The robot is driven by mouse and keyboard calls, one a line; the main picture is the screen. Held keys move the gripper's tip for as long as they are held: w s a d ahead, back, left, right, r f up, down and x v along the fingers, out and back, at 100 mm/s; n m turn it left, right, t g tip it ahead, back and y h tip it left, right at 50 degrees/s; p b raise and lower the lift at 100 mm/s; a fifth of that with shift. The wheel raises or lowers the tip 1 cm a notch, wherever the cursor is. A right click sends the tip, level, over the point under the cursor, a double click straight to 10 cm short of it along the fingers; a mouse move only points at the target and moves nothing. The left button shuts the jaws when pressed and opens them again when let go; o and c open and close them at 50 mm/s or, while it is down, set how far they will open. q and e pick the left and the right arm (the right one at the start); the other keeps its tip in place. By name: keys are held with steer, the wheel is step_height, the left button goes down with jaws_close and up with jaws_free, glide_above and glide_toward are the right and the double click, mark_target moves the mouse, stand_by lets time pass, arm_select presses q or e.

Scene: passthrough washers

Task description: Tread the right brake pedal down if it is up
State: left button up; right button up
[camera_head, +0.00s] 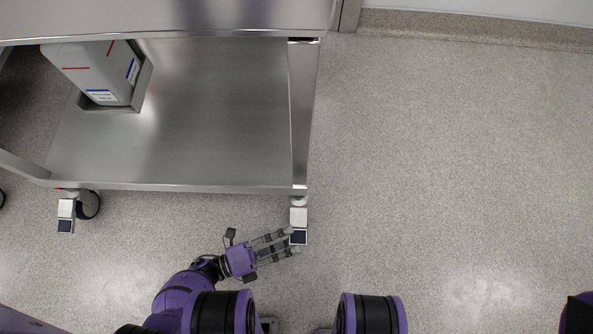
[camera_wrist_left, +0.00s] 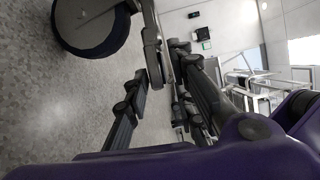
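The right brake pedal (camera_head: 299,237) is a dark pad with a light metal plate behind it, at the cart's front right leg in the head view. From above I cannot tell whether it is up or down. The left brake pedal (camera_head: 66,226) looks alike at the front left leg. My left gripper (camera_head: 292,241) has its fingertips at the right pedal, overlapping its left edge; I cannot tell if they touch. Its fingers are apart in the left wrist view (camera_wrist_left: 155,100), with a caster wheel (camera_wrist_left: 92,25) just beyond. My right gripper is out of view.
The steel cart (camera_head: 200,140) stands at the upper left, its lower shelf edge just behind the pedals. A grey container (camera_head: 95,68) sits in a holder on that shelf. The floor (camera_head: 450,170) to the right is clear up to the wall.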

mark_target(298, 238)
arm_select(q)
steer(key=shift+x, duration=1.65)
steer(key=shift+c, duration=0.2)
